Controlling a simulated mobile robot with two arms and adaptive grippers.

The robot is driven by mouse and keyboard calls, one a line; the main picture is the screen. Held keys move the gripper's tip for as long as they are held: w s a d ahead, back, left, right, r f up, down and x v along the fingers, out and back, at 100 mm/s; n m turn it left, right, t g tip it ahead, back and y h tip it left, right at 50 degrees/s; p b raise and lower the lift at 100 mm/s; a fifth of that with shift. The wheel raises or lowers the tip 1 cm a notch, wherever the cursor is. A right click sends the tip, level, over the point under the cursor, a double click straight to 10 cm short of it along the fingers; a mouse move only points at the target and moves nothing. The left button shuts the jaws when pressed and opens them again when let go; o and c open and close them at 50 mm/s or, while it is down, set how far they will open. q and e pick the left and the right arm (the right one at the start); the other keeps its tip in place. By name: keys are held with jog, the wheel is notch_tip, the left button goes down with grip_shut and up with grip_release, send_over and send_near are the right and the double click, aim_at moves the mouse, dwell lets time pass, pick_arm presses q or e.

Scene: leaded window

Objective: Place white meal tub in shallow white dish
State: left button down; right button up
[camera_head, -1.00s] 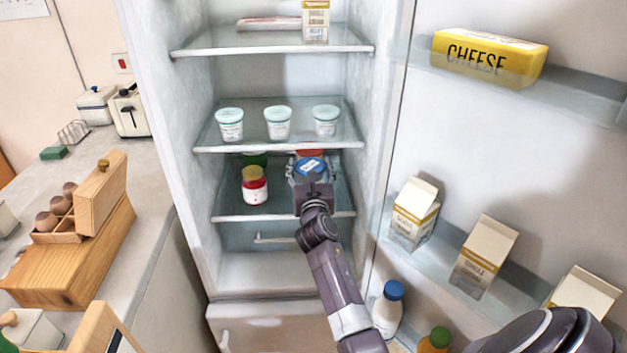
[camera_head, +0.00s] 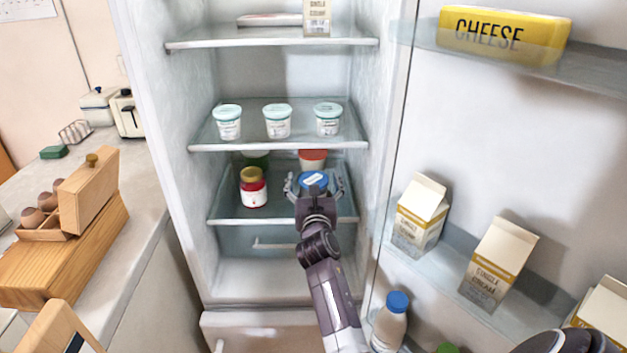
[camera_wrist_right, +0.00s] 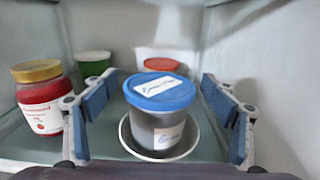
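The meal tub (camera_wrist_right: 168,122) has a pale grey-white body, a blue lid and a white label. In the right wrist view it stands upright inside the shallow white dish (camera_wrist_right: 193,143), whose rim shows around its base. In the head view the tub's blue lid (camera_head: 313,180) shows on the lower fridge shelf, and the dish is hidden behind my arm. My right gripper (camera_head: 315,185) is open, with one blue-padded finger on each side of the tub and a gap to both sides. My left gripper is not in view.
A red jar with a yellow lid (camera_head: 253,188) stands left of the tub. The glass shelf above holds several small white pots (camera_head: 277,122). Cartons (camera_head: 419,215) stand in the door at right.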

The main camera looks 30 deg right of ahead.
jog(key=v, duration=1.2)
dwell(0.4)
